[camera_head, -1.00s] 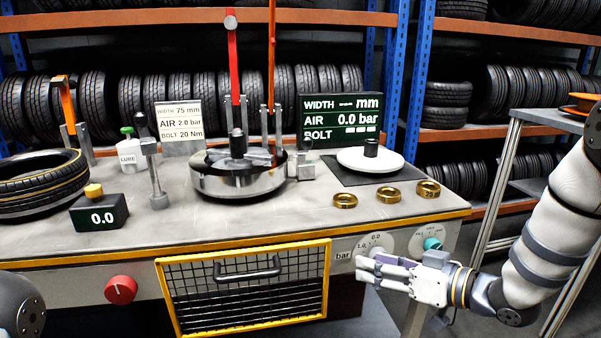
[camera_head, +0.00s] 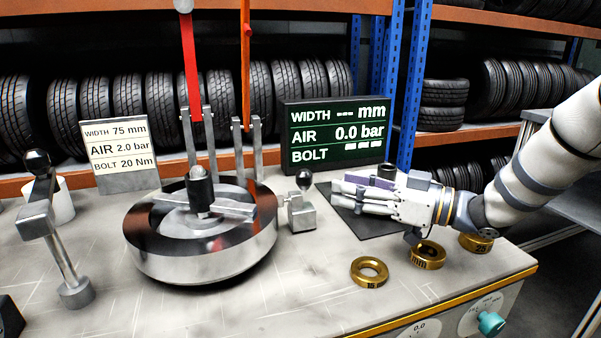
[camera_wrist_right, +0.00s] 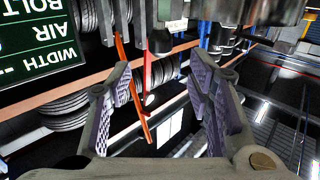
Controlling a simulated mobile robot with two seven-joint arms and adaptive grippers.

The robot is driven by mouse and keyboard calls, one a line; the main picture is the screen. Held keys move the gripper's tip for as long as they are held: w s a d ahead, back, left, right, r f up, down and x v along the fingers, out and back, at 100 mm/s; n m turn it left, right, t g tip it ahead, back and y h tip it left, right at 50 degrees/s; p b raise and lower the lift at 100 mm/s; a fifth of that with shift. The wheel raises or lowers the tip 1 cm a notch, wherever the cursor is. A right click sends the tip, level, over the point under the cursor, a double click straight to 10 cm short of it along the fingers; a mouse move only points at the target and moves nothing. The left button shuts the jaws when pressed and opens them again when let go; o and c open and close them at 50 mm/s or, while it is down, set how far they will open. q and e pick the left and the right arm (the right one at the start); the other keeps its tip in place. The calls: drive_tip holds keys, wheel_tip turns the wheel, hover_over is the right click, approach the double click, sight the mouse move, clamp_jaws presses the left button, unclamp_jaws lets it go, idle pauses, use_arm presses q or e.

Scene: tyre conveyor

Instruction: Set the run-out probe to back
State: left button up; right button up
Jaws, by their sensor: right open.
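A small metal block with a short lever and black ball knob (camera_head: 303,183) stands just right of the round metal drum (camera_head: 200,240); it looks like the run-out probe, though no label shows. Its lever stands nearly upright. My right gripper (camera_head: 345,195) is right of this block, apart from it, above the dark mat, fingers pointing left. In the right wrist view its two padded jaws (camera_wrist_right: 160,80) are spread with nothing held between them. A dark metal shape (camera_wrist_right: 235,10) crosses the top of that view; I cannot tell which part it is. My left gripper is out of view.
A post with a black knob (camera_head: 55,230) stands at left. A display (camera_head: 335,132) and a sign (camera_head: 118,150) stand behind. Brass rings (camera_head: 369,272) lie at the front right. The bench front between drum and rings is clear.

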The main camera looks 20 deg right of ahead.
sight(304, 177)
drive_tip(key=b+x, duration=0.1)
drive_tip(key=x, duration=0.8)
drive_tip(key=shift+w+a+f, duration=0.1)
drive_tip(key=shift+w+a, duration=0.1)
drive_tip(key=shift+a, duration=0.1)
drive_tip(key=shift+c, duration=0.2)
